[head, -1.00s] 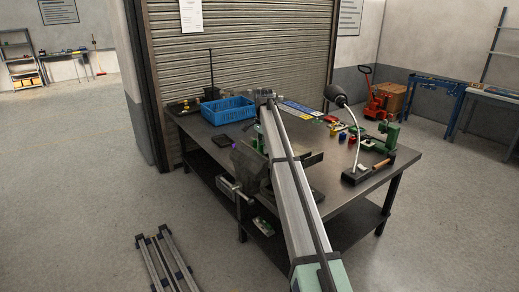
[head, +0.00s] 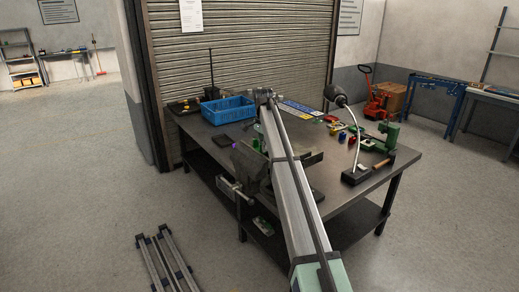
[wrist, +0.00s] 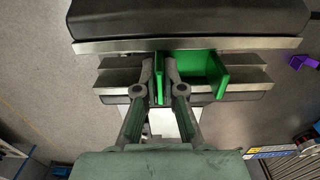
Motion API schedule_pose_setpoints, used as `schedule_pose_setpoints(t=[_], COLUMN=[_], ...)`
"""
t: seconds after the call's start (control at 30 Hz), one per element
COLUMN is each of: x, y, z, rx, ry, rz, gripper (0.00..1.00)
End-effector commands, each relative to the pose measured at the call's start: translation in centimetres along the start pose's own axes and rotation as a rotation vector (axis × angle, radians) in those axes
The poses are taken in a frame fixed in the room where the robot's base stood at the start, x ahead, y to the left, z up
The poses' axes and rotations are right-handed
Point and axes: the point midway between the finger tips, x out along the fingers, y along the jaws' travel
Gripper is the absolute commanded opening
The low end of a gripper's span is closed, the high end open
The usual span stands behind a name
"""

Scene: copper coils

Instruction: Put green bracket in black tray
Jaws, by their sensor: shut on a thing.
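In the wrist view my gripper (wrist: 165,66) is shut on one upright wall of the green bracket (wrist: 206,68). The bracket is a bright green angled piece with its wider part to the right of my fingers. It sits at the metal jaws of the dark vise (wrist: 190,18); I cannot tell whether it touches them. In the head view the vise (head: 249,166) is at the table's near edge, and my arm hides most of the bracket and gripper.
A blue crate (head: 228,109) stands at the table's back left, near a thin upright rod (head: 211,70). A desk lamp (head: 336,94), a green machine (head: 391,133) and several small coloured parts occupy the right side. A purple piece (wrist: 302,62) shows at the wrist view's right.

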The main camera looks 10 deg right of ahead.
Motion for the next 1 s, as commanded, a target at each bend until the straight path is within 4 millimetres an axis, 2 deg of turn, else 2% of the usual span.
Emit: schedule_pose_setpoints(t=[0.8, 1.0], x=[-4.5, -4.8], y=[0.0, 0.0], z=[0.0, 0.0], rx=[0.0, 0.0], ry=[0.0, 0.0], rz=[-0.001, 0.0], gripper=[0.0, 0.0])
